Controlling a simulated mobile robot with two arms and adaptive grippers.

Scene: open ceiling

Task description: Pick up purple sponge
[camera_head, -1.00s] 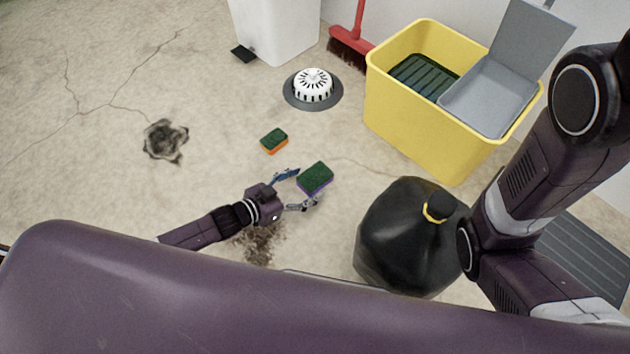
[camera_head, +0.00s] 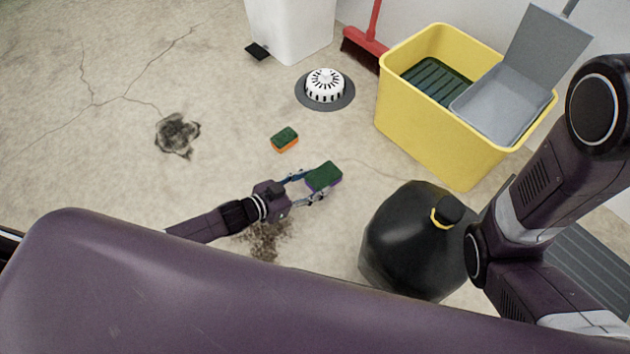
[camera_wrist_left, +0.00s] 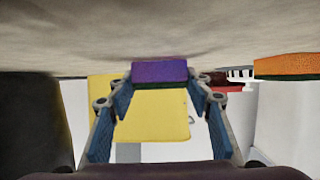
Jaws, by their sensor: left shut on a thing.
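The purple sponge (camera_head: 324,177) has a dark green top and purple sides. My left gripper (camera_head: 308,186) is shut on it, with one finger on each side, at floor level or close to it. I cannot tell whether the sponge touches the floor. In the left wrist view, the purple side of the sponge (camera_wrist_left: 160,72) sits between the tips of the blue-padded fingers of my left gripper (camera_wrist_left: 160,88). My right gripper is not in view; only its arm shows at the right of the head view.
An orange sponge (camera_head: 285,139) with a green top lies on the floor just beyond. A black jug (camera_head: 405,245) stands right of the gripper. A yellow mop bucket (camera_head: 430,140), a red broom (camera_head: 362,45) and a white floor drain (camera_head: 325,87) are farther back.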

